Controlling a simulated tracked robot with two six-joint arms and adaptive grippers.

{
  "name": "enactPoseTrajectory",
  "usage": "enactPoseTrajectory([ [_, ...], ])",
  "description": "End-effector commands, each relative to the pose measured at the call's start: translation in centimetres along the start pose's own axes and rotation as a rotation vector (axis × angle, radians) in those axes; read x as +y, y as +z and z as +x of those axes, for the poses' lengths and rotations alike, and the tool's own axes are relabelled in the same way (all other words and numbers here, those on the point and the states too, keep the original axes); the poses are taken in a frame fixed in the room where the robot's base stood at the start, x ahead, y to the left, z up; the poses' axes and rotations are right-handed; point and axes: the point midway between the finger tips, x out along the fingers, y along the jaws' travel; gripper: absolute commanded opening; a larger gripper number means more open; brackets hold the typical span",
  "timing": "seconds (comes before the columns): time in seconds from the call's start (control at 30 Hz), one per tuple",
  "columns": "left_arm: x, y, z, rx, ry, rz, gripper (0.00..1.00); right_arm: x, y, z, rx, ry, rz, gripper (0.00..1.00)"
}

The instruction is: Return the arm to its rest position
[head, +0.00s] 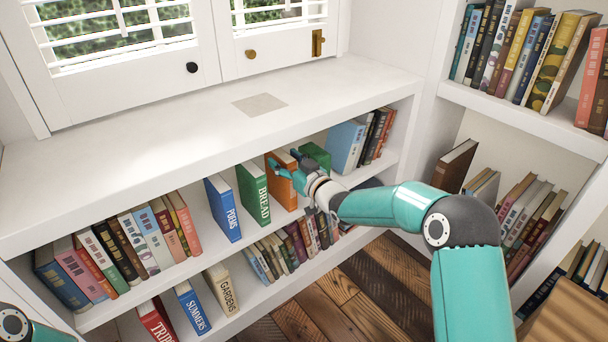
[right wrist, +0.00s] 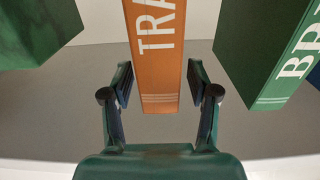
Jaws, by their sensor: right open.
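My right arm reaches across the head view to the middle shelf. Its gripper (head: 284,168) is open in front of an orange book (head: 283,190), partly covering it. In the right wrist view the open fingers (right wrist: 160,78) stand either side of the orange book (right wrist: 157,70), whose spine reads "TRA". A gap shows between each finger and the book. The book stands upright on the shelf. Only a piece of my left arm shows at the lower left corner of the head view; its gripper is out of frame.
The green BREAD book (head: 253,194) and blue POEMS book (head: 222,209) stand left of the orange one. A dark green book (head: 316,156) stands right of it. The counter (head: 150,150) above is clear. A side bookcase (head: 520,118) stands at the right, beside my arm.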

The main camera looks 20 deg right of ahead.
Motion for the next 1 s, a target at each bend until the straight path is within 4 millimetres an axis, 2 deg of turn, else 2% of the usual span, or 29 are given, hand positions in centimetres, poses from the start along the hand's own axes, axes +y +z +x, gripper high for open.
enactPoseTrajectory([
  [0.4,0.0,0.0,0.0,0.0,0.0,0.0,0.4,0.1,-0.1,-7.5,0.002,0.002,-0.001,0.6],
  [0.6,0.0,0.0,0.0,0.0,0.0,0.0,0.4,0.1,0.0,-9.2,0.001,0.001,-0.001,0.6],
  [0.77,0.2,0.0,-0.6,0.0,0.0,0.0,0.4,0.0,0.2,-9.4,-0.01,-0.001,0.005,0.6],
  [0.87,0.5,0.0,-1.4,0.0,0.0,0.0,0.4,-1.0,2.7,-9.5,-0.064,-0.014,0.039,0.6],
  [0.97,0.8,0.0,-2.1,0.0,0.0,0.0,0.4,-2.6,7.1,-10.7,-0.169,-0.015,0.116,0.6],
  [1.0,0.9,0.0,-2.4,0.0,0.0,0.0,0.4,-3.4,9.3,-11.5,-0.228,-0.009,0.154,0.6],
])
